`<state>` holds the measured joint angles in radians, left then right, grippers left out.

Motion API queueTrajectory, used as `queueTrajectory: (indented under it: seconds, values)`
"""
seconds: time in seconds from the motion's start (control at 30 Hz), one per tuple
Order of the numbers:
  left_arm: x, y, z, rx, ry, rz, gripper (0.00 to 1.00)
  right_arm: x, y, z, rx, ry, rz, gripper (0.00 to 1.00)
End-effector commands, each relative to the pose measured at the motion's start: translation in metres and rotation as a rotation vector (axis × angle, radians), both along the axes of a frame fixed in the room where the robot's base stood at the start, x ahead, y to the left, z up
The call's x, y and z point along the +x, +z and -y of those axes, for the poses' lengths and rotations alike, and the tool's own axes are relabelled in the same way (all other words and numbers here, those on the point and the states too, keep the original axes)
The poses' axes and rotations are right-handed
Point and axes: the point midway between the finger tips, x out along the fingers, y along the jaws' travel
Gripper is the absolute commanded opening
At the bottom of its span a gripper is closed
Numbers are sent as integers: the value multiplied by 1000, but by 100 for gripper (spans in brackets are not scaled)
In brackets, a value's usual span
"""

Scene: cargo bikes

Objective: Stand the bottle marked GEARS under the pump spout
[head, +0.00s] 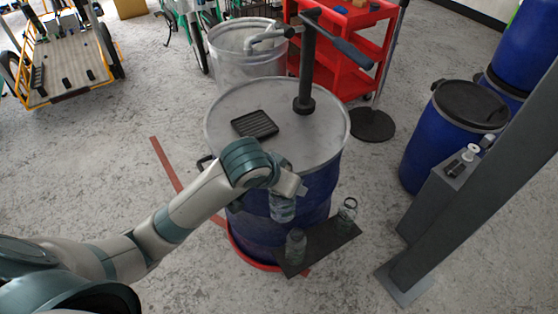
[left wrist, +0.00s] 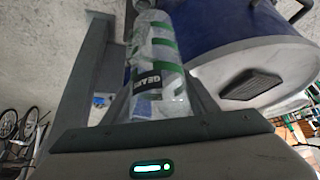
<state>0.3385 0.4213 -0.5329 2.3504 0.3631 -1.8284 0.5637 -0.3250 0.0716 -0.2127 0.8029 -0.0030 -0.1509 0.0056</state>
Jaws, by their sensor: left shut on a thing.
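My left gripper (head: 286,190) is in front of the blue drum, above a small dark shelf. In the left wrist view its two fingers (left wrist: 162,100) are shut on a clear bottle with a green-and-white label reading GEARS (left wrist: 148,80). The held bottle also shows below the gripper in the head view (head: 282,208). The black pump (head: 306,75) stands on the grey drum lid (head: 310,130). Its grey spout (head: 268,37) reaches left. A black ribbed tray (head: 255,124) lies on the lid, with nothing on it. My right gripper is not in view.
Two other bottles (head: 296,246) (head: 348,211) stand on the dark shelf (head: 325,242). A grey post (head: 480,170) and blue drums (head: 440,135) are at the right. A clear bin (head: 225,60) and a red cart (head: 340,75) stand behind. The lid's front is clear.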

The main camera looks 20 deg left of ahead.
Motion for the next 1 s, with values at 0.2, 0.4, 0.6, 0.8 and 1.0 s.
queueTrajectory:
  seconds: [0.2,0.4,0.6,0.8,1.0]
  values:
    - [21,59,-17,6,88,14,31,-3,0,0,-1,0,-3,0]
    - [30,92,-33,16,165,9,31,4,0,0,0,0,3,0]
    - [33,108,-45,21,223,1,31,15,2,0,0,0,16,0]
    - [34,111,-48,22,238,-3,31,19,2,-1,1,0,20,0]
    - [34,111,-47,21,238,-3,31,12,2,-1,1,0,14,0]
